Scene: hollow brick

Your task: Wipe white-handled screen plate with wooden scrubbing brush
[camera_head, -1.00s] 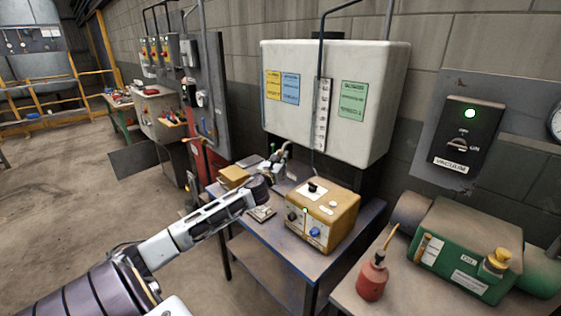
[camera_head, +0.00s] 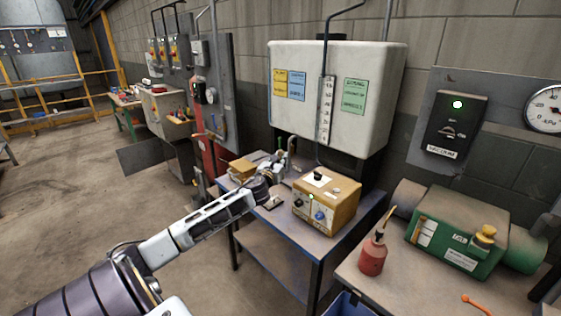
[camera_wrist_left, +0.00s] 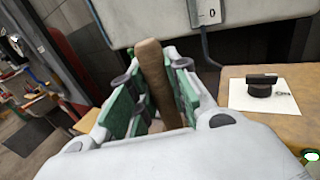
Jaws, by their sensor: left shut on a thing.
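My left gripper (camera_head: 272,172) is over the blue-edged table and shows small in the head view. In the left wrist view its green-padded fingers (camera_wrist_left: 152,95) are shut on a brown wooden handle (camera_wrist_left: 156,82), which fits the wooden scrubbing brush. The handle sticks up between the pads; the bristle end is hidden. I cannot make out a white-handled screen plate in either view. A small pale flat item (camera_head: 273,203) lies on the table just below the gripper; I cannot tell what it is. My right gripper is not in view.
A yellow control box (camera_head: 326,203) stands on the blue-edged table (camera_head: 296,240), right of the gripper. A white tank (camera_head: 370,95) hangs on the wall behind. A red oil can (camera_head: 372,257) and green pump (camera_head: 455,235) stand on the right bench.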

